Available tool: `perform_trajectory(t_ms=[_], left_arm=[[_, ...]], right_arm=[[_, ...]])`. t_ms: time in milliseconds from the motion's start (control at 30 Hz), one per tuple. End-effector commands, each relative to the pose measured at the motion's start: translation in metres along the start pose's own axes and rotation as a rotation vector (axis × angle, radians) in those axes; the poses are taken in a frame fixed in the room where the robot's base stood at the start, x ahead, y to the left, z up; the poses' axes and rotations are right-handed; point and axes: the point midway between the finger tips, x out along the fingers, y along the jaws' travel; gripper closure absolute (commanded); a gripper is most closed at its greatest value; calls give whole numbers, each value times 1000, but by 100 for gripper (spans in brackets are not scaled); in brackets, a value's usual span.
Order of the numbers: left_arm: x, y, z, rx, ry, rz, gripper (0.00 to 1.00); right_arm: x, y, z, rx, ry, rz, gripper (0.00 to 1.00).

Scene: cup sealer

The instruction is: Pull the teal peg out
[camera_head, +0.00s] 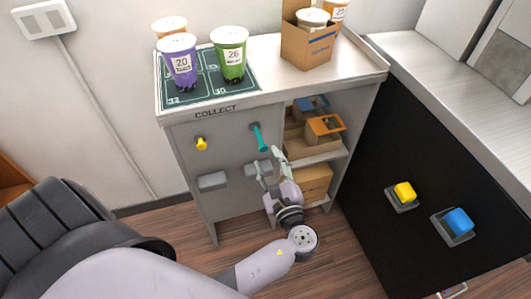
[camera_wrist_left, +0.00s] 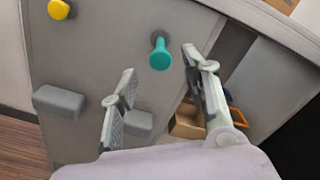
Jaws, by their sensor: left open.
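The teal peg (camera_head: 259,138) sticks out of the grey cabinet front below the COLLECT label. In the left wrist view the teal peg (camera_wrist_left: 160,55) shows its round end towards me, ahead of the gap between the fingers and a little beyond their tips. My left gripper (camera_head: 267,166) is open and empty, just below the peg in the head view. In the left wrist view its two fingers (camera_wrist_left: 158,64) stand wide apart. I see no contact between the fingers and the peg. My right gripper is not in view.
A yellow peg (camera_head: 201,143) is to the left on the same front. Grey handles (camera_head: 212,181) sit below the pegs. Open shelves with boxes (camera_head: 313,181) are to the right. Cups (camera_head: 179,62) stand on top. A black panel (camera_head: 430,180) with yellow and blue buttons is farther right.

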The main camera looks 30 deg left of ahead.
Motion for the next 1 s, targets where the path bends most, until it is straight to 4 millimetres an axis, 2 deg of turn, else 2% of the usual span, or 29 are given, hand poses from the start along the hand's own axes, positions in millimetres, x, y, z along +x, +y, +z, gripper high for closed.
perform_trajectory(t_ms=[33,200,400,567,1000], left_arm=[[-12,0,-1,0,4,1,57],[-48,1,-1,0,4,2,57],[-74,0,0,1,1,2,57],[-81,0,0,0,1,0,57],[-81,0,0,0,0,0,57]], right_arm=[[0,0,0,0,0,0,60],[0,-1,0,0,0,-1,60],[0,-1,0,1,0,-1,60],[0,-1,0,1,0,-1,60],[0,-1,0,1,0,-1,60]])
